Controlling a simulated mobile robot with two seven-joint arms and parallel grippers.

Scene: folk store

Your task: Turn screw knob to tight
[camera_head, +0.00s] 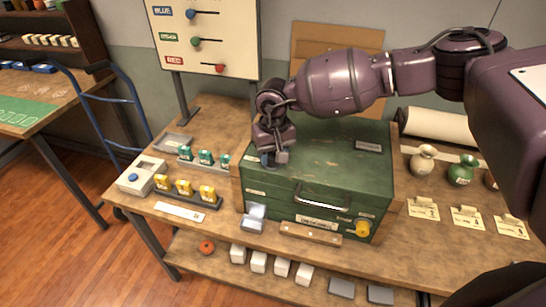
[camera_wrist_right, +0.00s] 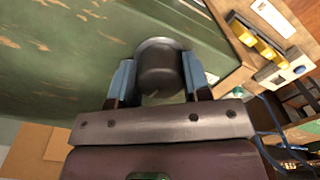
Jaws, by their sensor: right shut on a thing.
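A green metal box (camera_head: 335,160) with worn paint, a front handle and a yellow knob (camera_head: 362,228) at its lower right front stands on the table. A dark, round screw knob (camera_wrist_right: 162,60) with a wider, lighter rim sits on the green box, as the right wrist view shows. My right gripper (camera_head: 270,158) reaches down over the left part of the box top. In the wrist view its two blue-grey fingers (camera_wrist_right: 160,78) are on either side of the knob, shut on it. The gripper mostly hides the knob in the head view. My left gripper is not in view.
Yellow items (camera_head: 184,188) and teal items (camera_head: 205,157) stand in rows left of the box. A grey device (camera_head: 142,177) sits farther left. A sign board (camera_head: 205,35) rises behind.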

